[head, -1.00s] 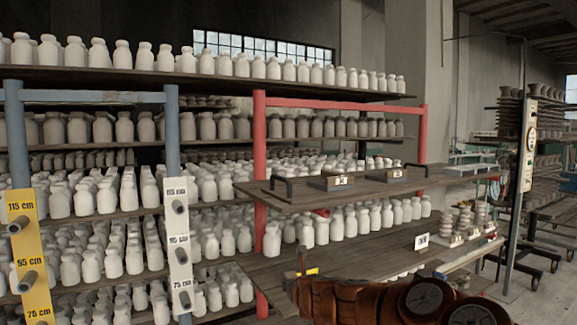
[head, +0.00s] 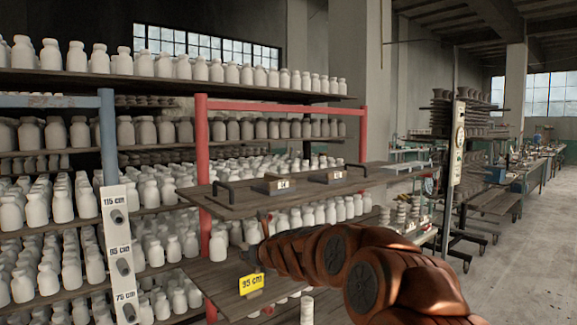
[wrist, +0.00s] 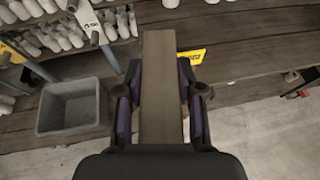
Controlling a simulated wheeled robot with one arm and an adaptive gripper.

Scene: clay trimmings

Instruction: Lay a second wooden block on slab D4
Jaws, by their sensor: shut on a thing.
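My gripper (wrist: 160,105) is shut on a long grey-brown wooden block (wrist: 160,75), held between its purple pads in the wrist view. In the head view the gripper is small and dark at the left end of my copper arm, in front of the lower shelf. A dark board (head: 235,204) with black handles lies on the red rack, above and behind the gripper. Two small wooden pieces with pale labels, a nearer one (head: 274,188) and a farther one (head: 327,180), sit on it. Their labels are too small to read surely, so I cannot tell which is slab D4.
A yellow "95 cm" card (head: 251,284) hangs near the gripper. Red posts (head: 203,160) and a blue post (head: 107,140) frame shelves crowded with white jars. A grey bin (wrist: 72,108) stands at left in the wrist view. Open concrete floor (head: 520,260) lies to the right.

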